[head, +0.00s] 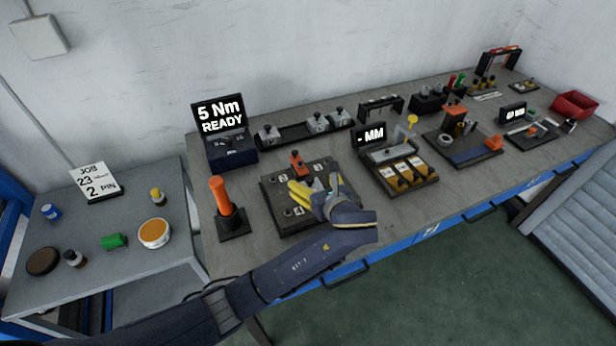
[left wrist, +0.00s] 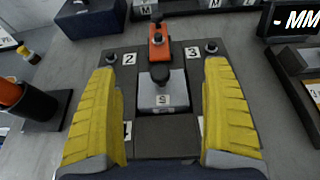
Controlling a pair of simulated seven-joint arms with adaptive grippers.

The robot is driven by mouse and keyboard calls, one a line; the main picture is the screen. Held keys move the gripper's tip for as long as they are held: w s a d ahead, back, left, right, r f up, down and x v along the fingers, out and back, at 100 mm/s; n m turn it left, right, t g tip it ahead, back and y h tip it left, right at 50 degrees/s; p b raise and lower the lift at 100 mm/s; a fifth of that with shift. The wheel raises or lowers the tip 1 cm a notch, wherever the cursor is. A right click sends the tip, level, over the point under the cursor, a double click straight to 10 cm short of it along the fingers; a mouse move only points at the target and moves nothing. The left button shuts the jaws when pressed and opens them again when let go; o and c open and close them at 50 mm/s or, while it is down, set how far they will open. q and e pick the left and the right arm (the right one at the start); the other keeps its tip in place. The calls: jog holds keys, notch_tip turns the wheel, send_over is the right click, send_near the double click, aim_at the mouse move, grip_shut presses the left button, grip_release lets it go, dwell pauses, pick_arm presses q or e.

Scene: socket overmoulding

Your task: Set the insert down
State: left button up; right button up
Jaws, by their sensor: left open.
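The insert is a grey metal block marked S with a black knob on top (left wrist: 162,92). It sits upright in the middle of the dark fixture plate (left wrist: 123,60), which has numbered corners; the plate also shows in the head view (head: 276,203). An orange toggle clamp (left wrist: 158,42) stands just behind the insert; it also shows in the head view (head: 298,165). My left gripper (head: 317,187) is open over the plate. In the left wrist view its yellow fingers (left wrist: 160,75) stand on both sides of the insert, with gaps. My right gripper is not in view.
Behind the plate are a "5 Nm READY" display (head: 220,115) and a dark rack (head: 292,133) with several similar blocks. An orange-handled tool (head: 222,196) stands left of the plate. The MM gauge station (head: 400,160) is to its right. A side table (head: 185,215) holds small containers.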

pick_arm(q)
jog(key=v, duration=0.6)
jog(key=shift+s+d+r, duration=0.1)
jog(key=shift+s, duration=0.2)
